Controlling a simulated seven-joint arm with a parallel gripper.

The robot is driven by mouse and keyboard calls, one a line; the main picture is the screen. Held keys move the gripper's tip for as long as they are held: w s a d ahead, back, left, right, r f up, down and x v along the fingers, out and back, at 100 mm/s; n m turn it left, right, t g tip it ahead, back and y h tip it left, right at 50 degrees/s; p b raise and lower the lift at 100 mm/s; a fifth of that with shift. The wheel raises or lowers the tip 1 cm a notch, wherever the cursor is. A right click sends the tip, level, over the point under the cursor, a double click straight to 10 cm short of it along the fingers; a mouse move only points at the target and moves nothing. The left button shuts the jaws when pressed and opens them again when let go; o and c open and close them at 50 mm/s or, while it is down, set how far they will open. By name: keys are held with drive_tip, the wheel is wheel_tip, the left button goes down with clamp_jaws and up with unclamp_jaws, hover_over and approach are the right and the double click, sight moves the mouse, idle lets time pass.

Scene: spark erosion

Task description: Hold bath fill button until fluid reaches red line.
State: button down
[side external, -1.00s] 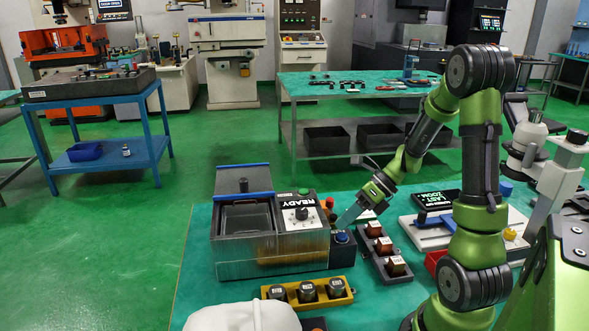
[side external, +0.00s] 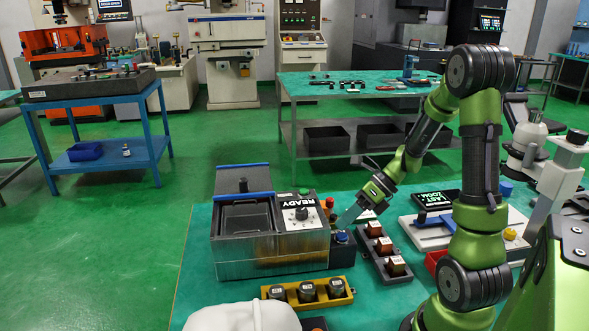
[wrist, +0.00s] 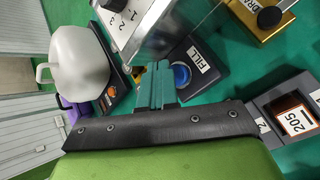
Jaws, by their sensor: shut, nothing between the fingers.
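The blue fill button (side external: 342,237) sits on a dark box at the right end of the bath. In the wrist view the button (wrist: 181,75) is beside a FILL label. My gripper (side external: 348,219) is shut and empty, its teal fingers (wrist: 155,85) pointing down close to the button. I cannot tell whether they touch or press it. The bath (side external: 245,268) is a grey tank with a see-through front and a blue rear edge. Its panel (side external: 300,213) reads READY and has a dial. I cannot make out the red line or the fluid level.
A grey holder (side external: 382,262) with several copper-brown blocks stands right of the button. A yellow rack (side external: 331,300) with dark round pieces lies in front of the bath. A white rounded object (side external: 240,318) is at the front edge. Green mat left of the bath is clear.

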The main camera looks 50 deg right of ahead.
sight(345, 234)
drive_tip(key=shift+f, duration=0.1)
drive_tip(key=shift+f, duration=0.35)
drive_tip(key=shift+f, duration=0.45)
idle(0.6)
drive_tip(key=shift+r, duration=0.1)
idle(1.7)
drive_tip(key=shift+r, duration=0.8)
drive_tip(key=shift+r, duration=2.5)
